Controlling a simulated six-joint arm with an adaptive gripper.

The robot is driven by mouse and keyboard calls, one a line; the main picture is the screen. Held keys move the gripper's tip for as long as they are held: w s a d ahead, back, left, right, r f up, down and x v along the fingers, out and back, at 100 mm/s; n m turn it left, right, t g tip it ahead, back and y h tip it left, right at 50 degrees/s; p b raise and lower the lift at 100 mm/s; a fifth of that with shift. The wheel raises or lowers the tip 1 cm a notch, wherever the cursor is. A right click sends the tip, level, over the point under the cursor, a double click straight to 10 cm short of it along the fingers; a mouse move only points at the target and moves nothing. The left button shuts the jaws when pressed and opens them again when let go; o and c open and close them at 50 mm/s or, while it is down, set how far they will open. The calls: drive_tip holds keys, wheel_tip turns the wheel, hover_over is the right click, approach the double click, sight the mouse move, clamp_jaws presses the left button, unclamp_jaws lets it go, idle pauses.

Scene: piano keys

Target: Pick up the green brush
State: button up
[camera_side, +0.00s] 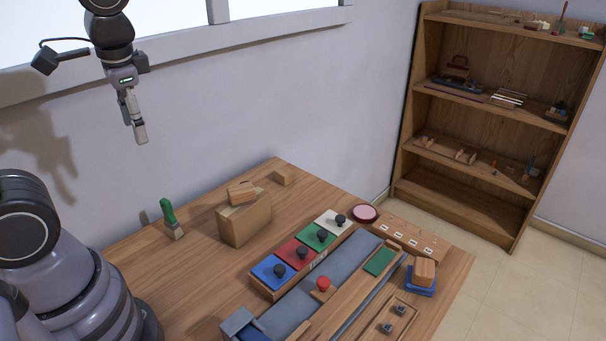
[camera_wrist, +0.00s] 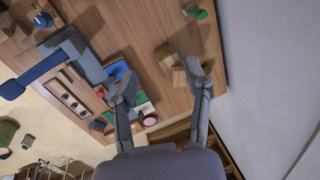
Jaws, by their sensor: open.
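The green brush (camera_side: 168,212) stands upright on the left part of the wooden table, with its green handle up and a pale lower end on the tabletop. In the wrist view the green brush (camera_wrist: 195,13) is near the top edge, beyond my fingertips. My gripper (camera_side: 140,135) is high above the table, up and to the left of the brush in the side view, and touches nothing. In the wrist view my gripper (camera_wrist: 161,78) has its two fingers spread wide, with no object held between them.
A cardboard-coloured box (camera_side: 244,219) with a wooden block (camera_side: 241,193) on top stands right of the brush. A row of coloured panels with knobs (camera_side: 302,252) lies further right. A wooden shelf (camera_side: 490,115) stands against the wall. The tabletop around the brush is clear.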

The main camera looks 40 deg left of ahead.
drive_tip(key=w+a+f+m+g+y, duration=0.3)
drive_tip(key=w+f+g+y, duration=0.1)
drive_tip(key=f, duration=0.3)
drive_tip(key=w+a+f+m+g+y, duration=0.3)
drive_tip(key=f+y, duration=0.1)
drive_tip(key=f, duration=0.3)
drive_tip(key=m+t+y, duration=0.3)
drive_tip(key=m+y, duration=0.4)
drive_tip(key=m, duration=0.1)
approach(170, 209)
drive_tip(key=a, duration=0.4)
drive_tip(key=shift+s+a+r, duration=0.2)
drive_tip(key=shift+s+a, duration=0.05)
drive_tip(key=shift+s, duration=0.2)
drive_tip(key=a, duration=0.4)
drive_tip(key=s+a, duration=0.1)
drive_tip(key=a, duration=0.1)
drive_tip(key=shift+s+a+f, duration=0.1)
drive_tip(key=shift+a+f, duration=0.2)
drive_tip(key=shift+a, duration=0.1)
clamp_jaws()
